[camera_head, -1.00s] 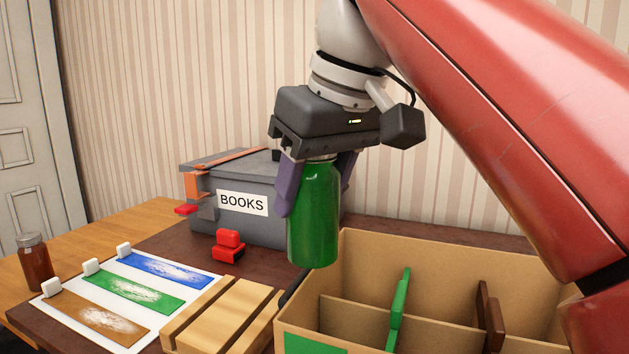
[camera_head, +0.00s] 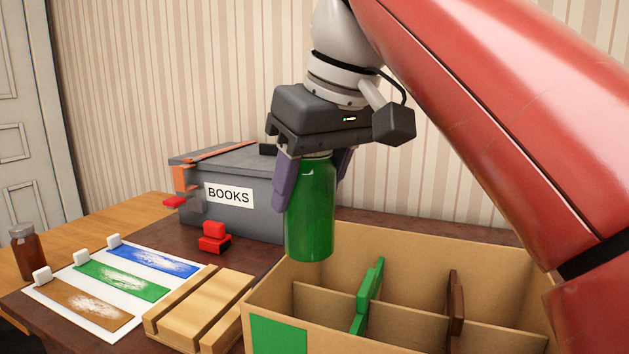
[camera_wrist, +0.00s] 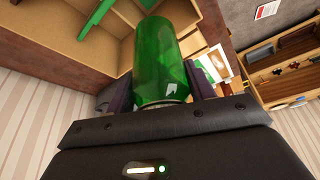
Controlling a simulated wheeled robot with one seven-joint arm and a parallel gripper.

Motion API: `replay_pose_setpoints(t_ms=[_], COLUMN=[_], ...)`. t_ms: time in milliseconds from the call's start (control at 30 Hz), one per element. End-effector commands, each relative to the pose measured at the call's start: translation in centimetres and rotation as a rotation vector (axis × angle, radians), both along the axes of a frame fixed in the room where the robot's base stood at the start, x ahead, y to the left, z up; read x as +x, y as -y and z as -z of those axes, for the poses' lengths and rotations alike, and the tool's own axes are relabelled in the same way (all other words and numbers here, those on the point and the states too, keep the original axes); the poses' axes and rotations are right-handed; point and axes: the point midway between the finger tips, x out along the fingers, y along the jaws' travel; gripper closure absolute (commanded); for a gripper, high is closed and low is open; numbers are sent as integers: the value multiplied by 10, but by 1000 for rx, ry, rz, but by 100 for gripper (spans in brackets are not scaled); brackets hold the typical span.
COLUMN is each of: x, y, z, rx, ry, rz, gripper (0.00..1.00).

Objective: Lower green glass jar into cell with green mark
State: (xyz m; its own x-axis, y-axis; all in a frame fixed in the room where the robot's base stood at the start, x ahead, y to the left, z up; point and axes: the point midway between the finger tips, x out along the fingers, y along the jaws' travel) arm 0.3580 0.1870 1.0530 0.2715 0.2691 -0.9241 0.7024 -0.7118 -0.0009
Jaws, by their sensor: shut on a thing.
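My gripper (camera_head: 313,182) is shut on the green glass jar (camera_head: 310,220) and holds it upright by its upper part. The jar hangs above the back left part of the divided cardboard box (camera_head: 400,247), near its left wall. In the wrist view the jar (camera_wrist: 160,60) sits between the two fingers, with the box (camera_wrist: 70,50) beyond it. A green mark (camera_head: 278,336) is on the box's front left face. A green divider piece (camera_head: 367,297) and a brown one (camera_head: 455,305) stand in the box. The cell floors are mostly hidden by the front wall and dividers.
A grey BOOKS box (camera_head: 250,222) stands behind, with a red clamp-like object (camera_head: 214,238) in front of it. A slatted wooden block (camera_head: 200,308) lies left of the cardboard box. Farther left are a white sheet with coloured swatches (camera_head: 75,313) and a brown jar (camera_head: 27,252).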

Motion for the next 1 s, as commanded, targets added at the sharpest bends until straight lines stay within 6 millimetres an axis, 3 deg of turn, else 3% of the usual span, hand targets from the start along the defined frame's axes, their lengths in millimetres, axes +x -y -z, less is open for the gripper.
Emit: replay_pose_setpoints(t_ms=[467,1000], x=[0,0], y=[-1,0], z=[1,29], rx=[0,1], ry=[1,2], rz=[-1,-1], gripper=[77,77])
